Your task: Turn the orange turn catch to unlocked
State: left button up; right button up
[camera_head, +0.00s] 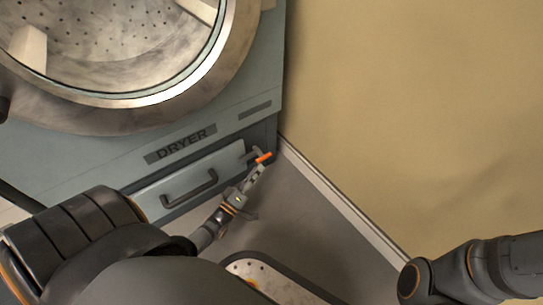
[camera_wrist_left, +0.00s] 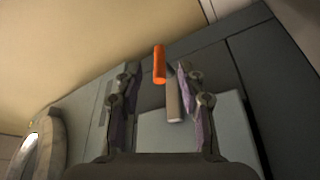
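The orange turn catch (camera_head: 264,157) sits at the right end of the drawer panel below the DRYER label. In the left wrist view its orange part (camera_wrist_left: 160,64) is upright, with a grey bar (camera_wrist_left: 174,102) below and slightly right of it. My left gripper (camera_head: 255,173) is just below the catch in the head view. In the left wrist view its two fingers (camera_wrist_left: 155,80) are apart, one on each side of the catch; contact is not clear. My right arm shows at the lower right of the head view, but its gripper is out of view.
The dryer (camera_head: 75,165) with its round glass door (camera_head: 130,90) stands at upper left. The drawer panel has a dark handle (camera_head: 190,188) left of the catch. A beige wall (camera_head: 420,110) with a pale skirting (camera_head: 345,205) lies to the right. Grey floor (camera_head: 295,220) is clear between them.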

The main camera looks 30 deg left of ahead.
aim_at(269, 155)
pick_arm(q)
jog(key=b+x, duration=0.3)
jog(key=x, duration=0.4)
jog(key=shift+w+f+b, duration=0.1)
jog(key=shift+w+b, duration=0.25)
jog(key=shift+w, duration=0.05)
jog(key=shift+w+r, duration=0.2)
jog(key=shift+w, duration=0.15)
grip_shut()
